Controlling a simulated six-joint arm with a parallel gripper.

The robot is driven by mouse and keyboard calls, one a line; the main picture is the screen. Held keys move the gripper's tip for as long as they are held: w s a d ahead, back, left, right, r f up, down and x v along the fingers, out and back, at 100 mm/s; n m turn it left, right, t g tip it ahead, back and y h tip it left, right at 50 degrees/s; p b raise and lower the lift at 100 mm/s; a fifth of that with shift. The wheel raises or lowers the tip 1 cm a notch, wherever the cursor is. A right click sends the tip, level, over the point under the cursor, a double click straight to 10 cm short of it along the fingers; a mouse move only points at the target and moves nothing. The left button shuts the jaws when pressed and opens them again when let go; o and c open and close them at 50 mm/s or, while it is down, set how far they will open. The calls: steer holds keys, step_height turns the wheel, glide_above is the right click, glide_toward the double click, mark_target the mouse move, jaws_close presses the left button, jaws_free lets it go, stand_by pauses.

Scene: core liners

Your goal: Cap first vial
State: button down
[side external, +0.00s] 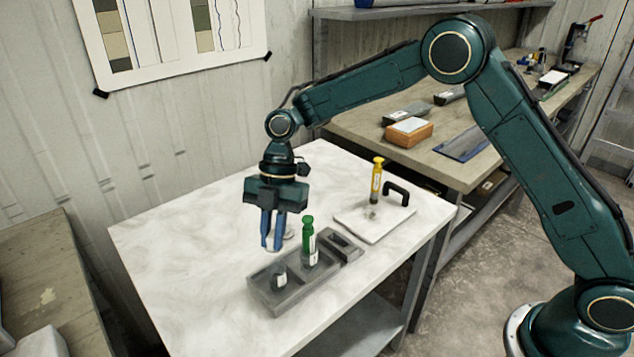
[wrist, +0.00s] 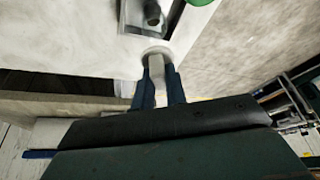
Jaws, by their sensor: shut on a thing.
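My gripper (side external: 271,246) points straight down above the white table, left of and behind the grey rack (side external: 262,296). Its blue fingers, also in the wrist view (wrist: 160,92), are shut on a small pale piece (wrist: 157,70), perhaps a cap. A short dark vial (side external: 280,280) with a white label stands upright in the rack's near-left part; its dark round top shows in the wrist view (wrist: 153,13). A taller green-topped vial (side external: 308,238) stands in the rack's middle. A yellow-topped vial (side external: 376,183) stands on a white board.
The white board (side external: 358,229) with a black handle (side external: 397,194) lies at the table's right. The table's left side is clear. A workbench (side external: 455,166) with boxes and tools stands behind, right.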

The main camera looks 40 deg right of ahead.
mark_target(275, 254)
steer(key=shift+f, duration=2.55)
steer(key=shift+f, duration=0.2)
stand_by(0.5)
steer(key=c, duration=0.9)
jaws_free()
steer(key=shift+o, duration=0.2)
steer(key=shift+r, duration=0.2)
steer(key=shift+r, duration=3.3)
steer(key=shift+c, duration=0.4)
